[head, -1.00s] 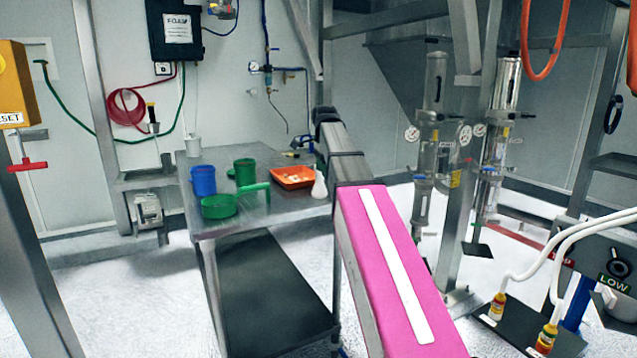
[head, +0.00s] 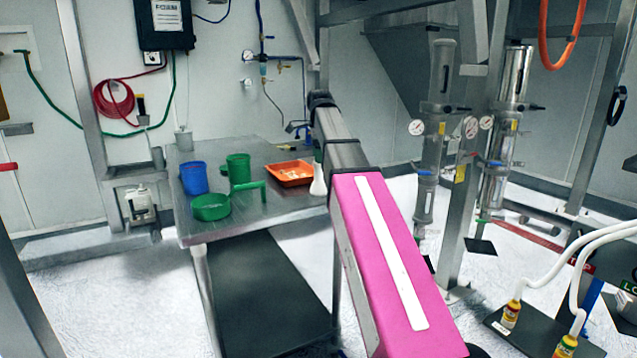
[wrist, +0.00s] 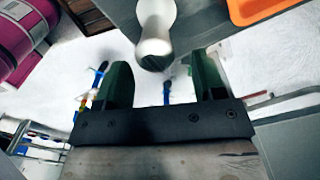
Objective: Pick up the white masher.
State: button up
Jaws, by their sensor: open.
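The white masher (head: 318,181) stands near the right edge of the steel table, close beside my arm. It has a narrow top and a wider lower part, and my arm partly hides it. In the wrist view the masher (wrist: 155,25) shows at the top centre, its rounded end near the gap between my green fingers. My gripper (wrist: 160,60) is open, with the fingers apart and no visible grip on the masher. I cannot tell whether the masher lies between the fingertips or just beyond them. In the head view my arm mostly hides the gripper.
The steel table (head: 290,220) also holds a blue cup (head: 194,179), a green mug (head: 238,168), a green pan (head: 210,207) and an orange tray (head: 285,173). The tray (wrist: 250,10) is near the masher. Metal columns (head: 428,170) stand right of my arm.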

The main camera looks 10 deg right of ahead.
aim_at(319, 169)
jog(key=shift+s+a+f, duration=0.1)
jog(key=shift+s+f, duration=0.05)
jog(key=shift+f, duration=1.15)
jog(key=shift+s+a+f, duration=0.1)
jog(key=shift+f, duration=1.2)
jog(key=c, duration=1.2)
